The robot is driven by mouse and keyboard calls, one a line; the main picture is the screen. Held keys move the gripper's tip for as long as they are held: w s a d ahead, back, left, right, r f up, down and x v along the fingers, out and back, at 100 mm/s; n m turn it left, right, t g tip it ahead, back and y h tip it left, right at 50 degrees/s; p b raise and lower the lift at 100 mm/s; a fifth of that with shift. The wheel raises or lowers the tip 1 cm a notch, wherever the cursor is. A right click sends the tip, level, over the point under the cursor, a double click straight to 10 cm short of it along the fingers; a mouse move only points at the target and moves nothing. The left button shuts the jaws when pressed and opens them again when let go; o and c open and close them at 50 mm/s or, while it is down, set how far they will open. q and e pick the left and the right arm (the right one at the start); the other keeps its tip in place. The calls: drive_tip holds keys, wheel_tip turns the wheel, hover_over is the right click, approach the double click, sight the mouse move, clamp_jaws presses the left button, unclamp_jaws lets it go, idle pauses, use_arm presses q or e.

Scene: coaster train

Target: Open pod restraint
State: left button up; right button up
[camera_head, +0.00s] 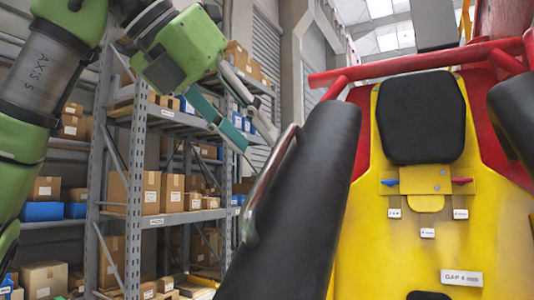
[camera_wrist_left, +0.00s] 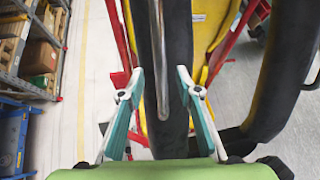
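The pod restraint (camera_head: 310,205) is a thick black padded bar at the left side of a yellow and red seat (camera_head: 380,235). A curved silver handle (camera_head: 262,195) is fixed to its left side. My left gripper (camera_head: 258,143) is above and left of the handle, with its two teal and grey fingers apart and nothing held. In the left wrist view, the open fingers (camera_wrist_left: 159,72) frame the black restraint (camera_wrist_left: 172,110), and the silver handle (camera_wrist_left: 160,65) shows between the tips. I cannot tell how far the tips are from the handle. My right gripper is not in view.
A second black padded bar (camera_head: 514,112) is at the right edge. A red frame bar (camera_head: 415,62) crosses behind the black headrest (camera_head: 422,117). Shelves with cardboard boxes (camera_head: 150,192) stand behind on the left. Bare floor (camera_wrist_left: 88,75) lies left of the pod in the wrist view.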

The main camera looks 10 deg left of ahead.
use_arm(q)
drive_tip(key=v, duration=0.5)
drive_tip(key=shift+s, duration=0.1)
drive_tip(key=shift+c, duration=0.4)
clamp_jaws()
